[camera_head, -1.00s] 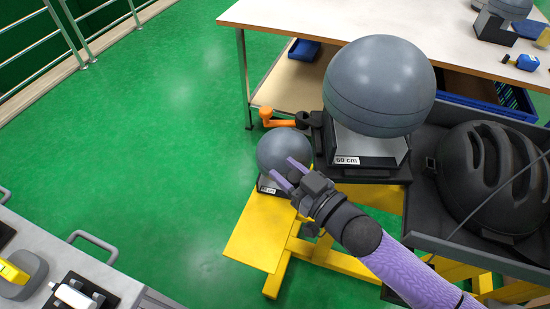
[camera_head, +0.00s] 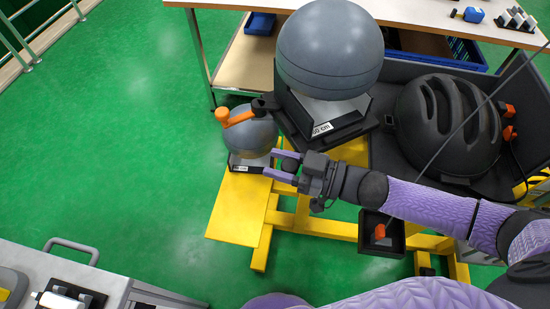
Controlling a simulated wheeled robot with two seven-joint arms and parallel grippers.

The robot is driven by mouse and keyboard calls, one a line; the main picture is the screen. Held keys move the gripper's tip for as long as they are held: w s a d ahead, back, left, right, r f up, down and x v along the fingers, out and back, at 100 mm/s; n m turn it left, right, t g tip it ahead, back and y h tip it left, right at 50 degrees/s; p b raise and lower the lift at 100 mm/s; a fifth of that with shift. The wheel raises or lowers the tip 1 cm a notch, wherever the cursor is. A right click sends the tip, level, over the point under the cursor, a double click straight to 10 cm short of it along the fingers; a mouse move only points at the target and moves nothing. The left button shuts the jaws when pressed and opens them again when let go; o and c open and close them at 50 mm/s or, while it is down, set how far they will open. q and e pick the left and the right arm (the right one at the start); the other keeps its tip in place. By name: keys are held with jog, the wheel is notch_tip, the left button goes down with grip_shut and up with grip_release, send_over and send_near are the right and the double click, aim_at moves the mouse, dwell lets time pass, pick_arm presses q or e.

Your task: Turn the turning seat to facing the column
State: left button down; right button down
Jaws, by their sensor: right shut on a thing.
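The turning seat appears to be the black plate (camera_head: 355,128) under a large grey headform (camera_head: 330,50) labelled "60 cm"; its label side faces the front, slanting up to the right. An orange-ended black lever (camera_head: 235,118) sticks out on its left. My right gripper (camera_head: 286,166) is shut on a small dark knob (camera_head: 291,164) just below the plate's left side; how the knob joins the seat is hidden. A smaller grey headform (camera_head: 250,132) stands just left of the fingertips. I cannot make out the column. My left gripper is not in view.
A black tray with a dark helmet (camera_head: 450,120) is at the right, crossed by a thin cable. A yellow frame (camera_head: 240,210) is below. A worktable (camera_head: 420,12) stands behind, and a grey cart (camera_head: 100,262) at lower left. Green floor between is clear.

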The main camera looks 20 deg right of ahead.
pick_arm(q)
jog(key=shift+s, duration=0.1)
pick_arm(e)
jog(key=shift+d, duration=0.1)
dwell(0.3)
jog(key=c, duration=0.5)
grip_release()
jog(key=shift+c, duration=0.2)
jog(key=shift+o, duration=1.2)
pick_arm(q)
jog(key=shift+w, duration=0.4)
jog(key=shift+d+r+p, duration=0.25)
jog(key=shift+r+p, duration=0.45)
jog(key=shift+p, duration=0.05)
pick_arm(e)
jog(key=v, duration=1)
jog(key=shift+f, duration=0.1)
